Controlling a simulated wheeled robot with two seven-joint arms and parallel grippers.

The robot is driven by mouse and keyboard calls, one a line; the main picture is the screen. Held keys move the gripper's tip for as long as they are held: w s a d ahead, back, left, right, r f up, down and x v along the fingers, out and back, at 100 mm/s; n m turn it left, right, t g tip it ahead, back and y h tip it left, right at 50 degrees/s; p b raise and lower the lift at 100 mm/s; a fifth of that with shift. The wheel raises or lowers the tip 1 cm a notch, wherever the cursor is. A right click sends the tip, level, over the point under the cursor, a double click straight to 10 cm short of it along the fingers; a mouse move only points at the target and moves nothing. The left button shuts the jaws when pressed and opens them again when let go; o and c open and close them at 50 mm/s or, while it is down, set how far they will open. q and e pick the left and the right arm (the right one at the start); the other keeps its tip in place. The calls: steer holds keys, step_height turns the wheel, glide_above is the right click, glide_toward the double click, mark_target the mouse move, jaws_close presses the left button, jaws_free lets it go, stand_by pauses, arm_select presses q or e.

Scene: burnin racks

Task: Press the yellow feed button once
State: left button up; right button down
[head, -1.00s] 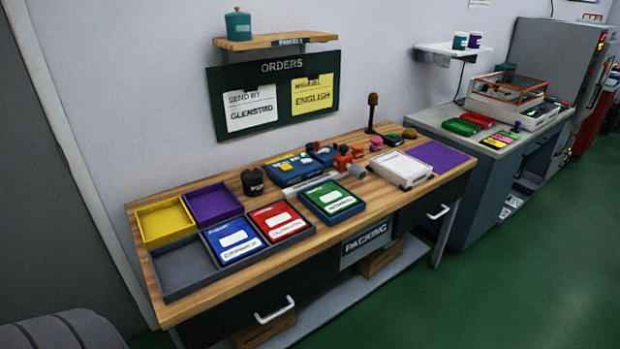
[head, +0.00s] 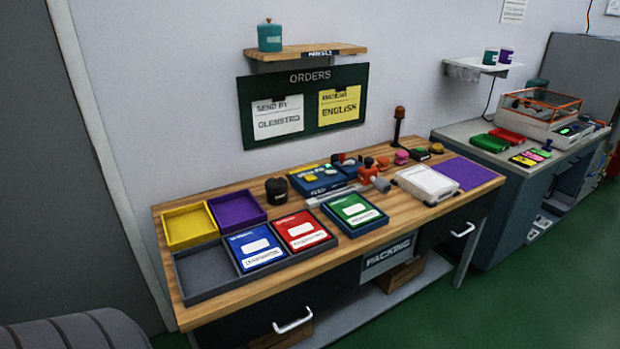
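A blue box (head: 297,186) stands at the back middle of the packing bench, with lettering on its front that seems to read FEED. A small yellow button (head: 311,177) shows on its top, and a paler greenish one sits close by. The details on the box are small and blurred, so I cannot tell whether the button is pressed. Neither of my grippers is in view.
The wooden bench (head: 222,304) holds yellow and purple trays, a grey tray, and blue, red and green booklets in front of the box. A black round object (head: 277,190) stands left of the box. A white box (head: 426,183) is to the right. Green floor (head: 520,310) is clear in front.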

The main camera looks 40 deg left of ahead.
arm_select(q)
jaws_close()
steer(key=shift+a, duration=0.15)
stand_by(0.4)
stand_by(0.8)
